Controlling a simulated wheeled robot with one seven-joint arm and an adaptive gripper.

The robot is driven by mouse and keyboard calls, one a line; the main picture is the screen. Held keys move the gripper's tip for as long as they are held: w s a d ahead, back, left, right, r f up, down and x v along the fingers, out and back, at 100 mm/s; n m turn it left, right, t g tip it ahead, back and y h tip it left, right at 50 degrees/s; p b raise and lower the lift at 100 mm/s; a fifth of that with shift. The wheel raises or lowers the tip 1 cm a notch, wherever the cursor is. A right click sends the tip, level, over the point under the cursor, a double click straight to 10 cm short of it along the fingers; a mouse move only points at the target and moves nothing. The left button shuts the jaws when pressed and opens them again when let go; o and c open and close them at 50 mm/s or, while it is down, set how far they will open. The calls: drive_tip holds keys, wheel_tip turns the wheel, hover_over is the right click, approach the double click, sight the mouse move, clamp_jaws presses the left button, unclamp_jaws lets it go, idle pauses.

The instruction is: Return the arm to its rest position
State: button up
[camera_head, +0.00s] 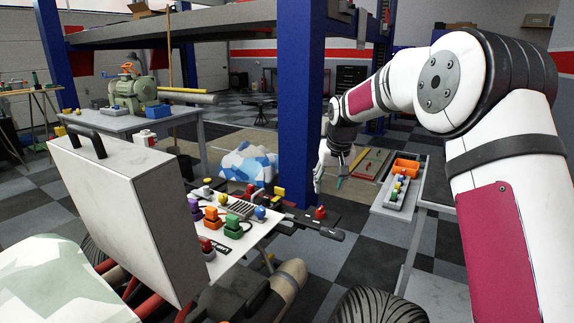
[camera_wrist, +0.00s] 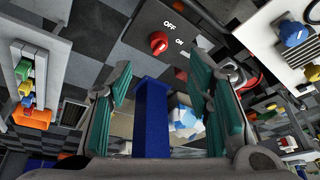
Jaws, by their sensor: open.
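My white and magenta arm reaches in from the right side of the head view and bends down toward the middle. My gripper (camera_head: 328,188) hangs pointing down in front of the blue post, above and near a red knob (camera_head: 320,212) on a dark bar. In the wrist view my gripper (camera_wrist: 156,64) shows two teal-padded fingers spread apart, with nothing between them. There the red knob (camera_wrist: 159,42) sits beyond the fingertips on a dark panel marked OFF and ON, apart from the fingers.
A blue post (camera_head: 301,110) stands behind my gripper. A white panel (camera_head: 228,222) with coloured connectors and a grey case (camera_head: 125,210) are to the left. An orange bin (camera_head: 405,168) and a tray of coloured pieces (camera_head: 397,190) sit on a right-hand table. Checkered floor lies between.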

drive_tip(key=s+r+g, duration=0.1)
drive_tip(key=s+r, duration=0.3)
drive_tip(key=s, duration=0.6)
drive_tip(key=s+r+h, duration=0.1)
drive_tip(key=s+r, duration=0.2)
drive_tip(key=s, duration=0.7)
drive_tip(key=s+r+g, duration=0.1)
drive_tip(key=s+r, duration=0.3)
drive_tip(key=s, duration=0.6)
drive_tip(key=s+f+g, duration=0.1)
drive_tip(key=s+f, duration=0.2)
drive_tip(key=s, duration=1)
drive_tip(key=s+f+g, duration=0.1)
drive_tip(key=s+f, duration=0.2)
drive_tip(key=s, duration=1.1)
wheel_tip(320, 180, up, 25)
drive_tip(key=t+p, duration=0.4)
drive_tip(key=p, duration=1.9)
drive_tip(key=shift+w+d+y+p, duration=0.15)
drive_tip(key=shift+y+p, duration=0.2)
drive_tip(key=shift+y, duration=0.05)
